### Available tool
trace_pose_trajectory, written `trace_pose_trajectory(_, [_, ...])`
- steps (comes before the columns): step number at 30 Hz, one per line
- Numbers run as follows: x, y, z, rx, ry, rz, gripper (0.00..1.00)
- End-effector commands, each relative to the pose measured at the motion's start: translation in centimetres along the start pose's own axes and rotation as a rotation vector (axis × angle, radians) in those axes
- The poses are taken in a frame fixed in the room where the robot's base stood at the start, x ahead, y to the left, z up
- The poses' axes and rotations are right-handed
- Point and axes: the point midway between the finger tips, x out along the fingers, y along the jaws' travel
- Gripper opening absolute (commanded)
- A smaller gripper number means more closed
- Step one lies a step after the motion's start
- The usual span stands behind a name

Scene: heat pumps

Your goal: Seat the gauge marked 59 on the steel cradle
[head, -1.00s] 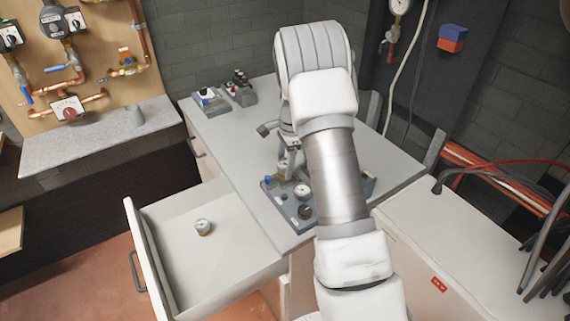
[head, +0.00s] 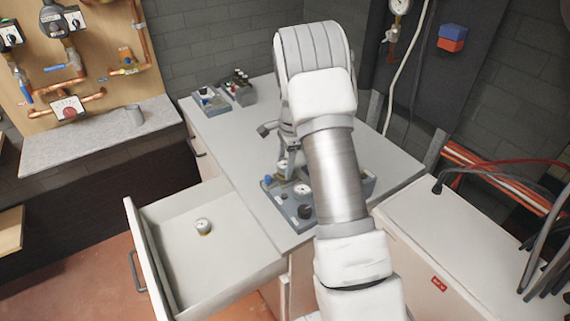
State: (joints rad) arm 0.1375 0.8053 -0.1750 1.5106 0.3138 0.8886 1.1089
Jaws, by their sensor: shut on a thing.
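My gripper (head: 285,168) reaches down over the worktop, at the back edge of a grey block tray (head: 280,207). It is shut on a small pale gauge (head: 283,165), which is largely hidden by the fingers and arm. A white-faced gauge (head: 302,191) sits in the tray in front of my gripper. Another small gauge (head: 203,225) with a brass-coloured base lies in the open drawer. The numbers on the gauges are too small to read. I cannot pick out the steel cradle for certain; my arm covers part of the tray area.
The tray also holds a blue-topped part (head: 267,181) and a black knob (head: 305,211). Two grey holders with small parts (head: 210,100) stand at the worktop's back left. The worktop's left middle (head: 225,140) is clear. The open drawer (head: 165,250) juts out at front left.

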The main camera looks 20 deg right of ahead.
Motion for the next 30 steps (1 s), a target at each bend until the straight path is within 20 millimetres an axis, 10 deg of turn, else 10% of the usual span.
trace_pose_trajectory(25, [1.3,0.0,-0.2,0.000,0.000,-0.001,0.00])
trace_pose_trajectory(26, [1.3,0.0,-0.2,0.000,0.000,-0.001,0.68])
trace_pose_trajectory(30, [1.2,0.0,-0.1,0.000,0.000,-0.001,0.93])
